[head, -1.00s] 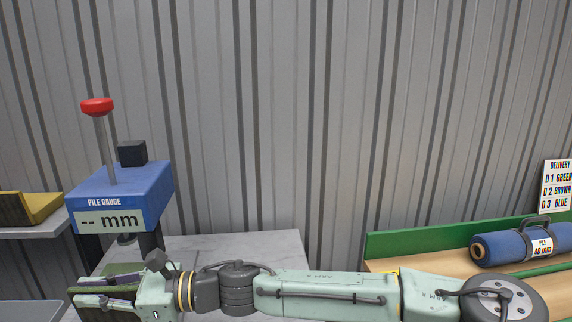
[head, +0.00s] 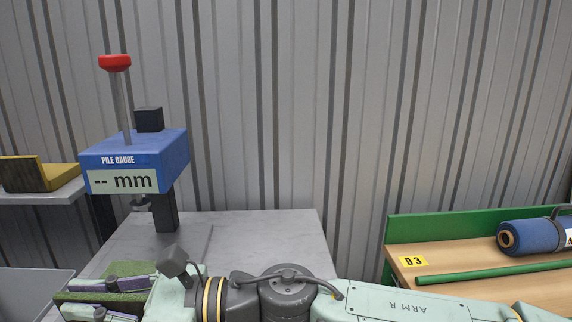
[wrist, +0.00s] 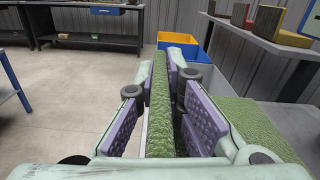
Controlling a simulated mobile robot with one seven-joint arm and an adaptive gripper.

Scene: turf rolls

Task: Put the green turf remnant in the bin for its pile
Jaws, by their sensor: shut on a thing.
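The green turf remnant (wrist: 162,105) stands on edge between the purple finger pads of my gripper (wrist: 168,68) in the wrist view. My gripper is shut on it. In the head view the turf (head: 128,272) shows partly behind my gripper (head: 82,298) at the lower left. A flat green turf surface (wrist: 243,128) also shows right of the fingers; I cannot tell whether it is the same piece. Beyond the fingertips in the wrist view are a blue bin (wrist: 194,70) and a yellow bin (wrist: 177,39). Their labels cannot be read.
The blue pile gauge (head: 136,158) reads "-- mm" behind my gripper, on a grey table (head: 270,240). A shelf (wrist: 250,38) with turf samples stands at the right in the wrist view. A bench with a blue roll (head: 530,237) is at the right. Open floor (wrist: 75,85) lies left.

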